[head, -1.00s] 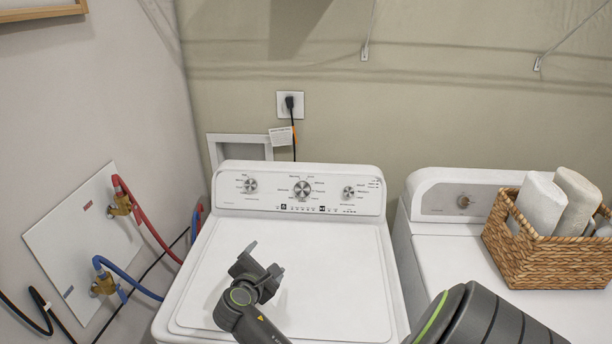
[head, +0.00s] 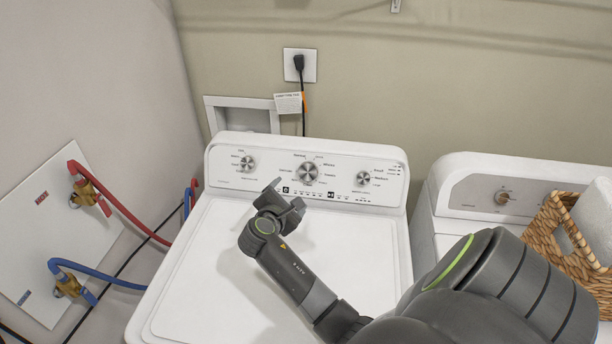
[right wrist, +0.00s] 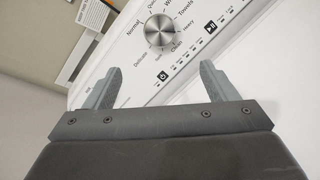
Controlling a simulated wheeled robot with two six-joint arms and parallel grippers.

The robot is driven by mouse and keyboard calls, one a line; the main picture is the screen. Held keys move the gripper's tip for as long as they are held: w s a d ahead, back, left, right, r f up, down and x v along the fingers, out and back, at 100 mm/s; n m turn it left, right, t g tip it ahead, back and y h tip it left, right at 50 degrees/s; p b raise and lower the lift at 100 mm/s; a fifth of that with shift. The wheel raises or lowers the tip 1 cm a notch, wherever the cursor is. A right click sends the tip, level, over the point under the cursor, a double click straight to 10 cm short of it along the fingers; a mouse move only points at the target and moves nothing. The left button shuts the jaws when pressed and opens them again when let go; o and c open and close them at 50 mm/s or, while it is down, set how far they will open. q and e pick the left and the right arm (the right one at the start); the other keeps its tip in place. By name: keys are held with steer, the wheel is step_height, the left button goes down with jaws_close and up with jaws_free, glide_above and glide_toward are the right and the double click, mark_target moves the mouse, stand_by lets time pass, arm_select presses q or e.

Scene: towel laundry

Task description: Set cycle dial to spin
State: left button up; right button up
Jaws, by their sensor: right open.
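The large centre cycle dial (head: 307,172) is a silver knob on the white washer's control panel (head: 230,178), with printed labels around it. My left gripper is not in view.
The washer's white lid (head: 215,275) is bare under my right arm. A dryer (head: 450,215) stands to the right with a wicker basket (head: 560,240) of towels. Red (head: 125,205) and blue (head: 110,277) hoses run at the left wall.

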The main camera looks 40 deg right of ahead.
mark_target(306, 174)
steer(key=b+x, duration=0.3)
steer(key=x, duration=0.1)
steer(key=b+x, duration=0.3)
steer(key=x, duration=0.2)
steer(key=b+x, duration=0.3)
steer(key=x, duration=0.2)
steer(key=shift+a+f+b, duration=0.1)
steer(key=shift+f+b, duration=0.2)
steer(key=shift+b, duration=0.05)
steer(key=shift+b+x, duration=0.65)
steer(key=shift+x, duration=0.2)
steer(key=shift+r, duration=0.15)
steer(key=c, duration=1)
